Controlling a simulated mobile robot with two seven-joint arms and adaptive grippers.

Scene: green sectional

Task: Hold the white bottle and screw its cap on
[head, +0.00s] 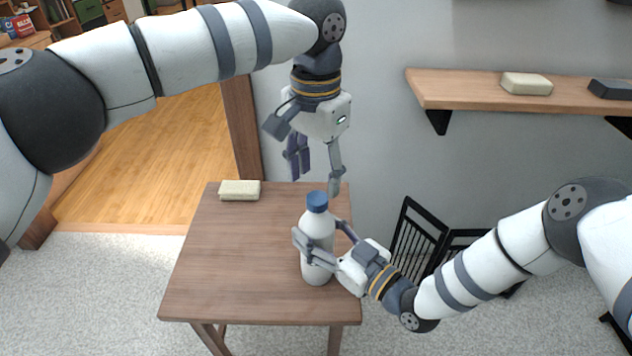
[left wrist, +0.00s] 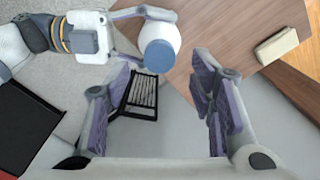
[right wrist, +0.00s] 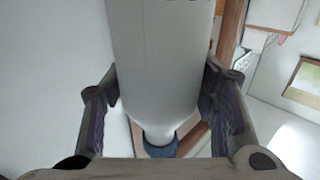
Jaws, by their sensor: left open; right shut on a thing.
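The white bottle (head: 317,262) stands upright near the right edge of the small wooden table (head: 225,265). A blue cap (head: 317,201) sits on its neck; I cannot tell how tightly. The cap also shows in the left wrist view (left wrist: 159,56), just beyond the fingers, and in the right wrist view (right wrist: 160,150). My right gripper (head: 320,246) is shut around the bottle's body from the right; the bottle also fills the middle of the right wrist view (right wrist: 158,60). My left gripper (head: 316,176) points down above the cap, open and empty, apart from it.
A cream block (head: 240,190) lies at the table's back left corner. A wooden wall shelf (head: 460,90) at right bears another cream block (head: 526,84) and a dark one (head: 610,90). A black rack (head: 415,245) stands right of the table. The table's left and middle are clear.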

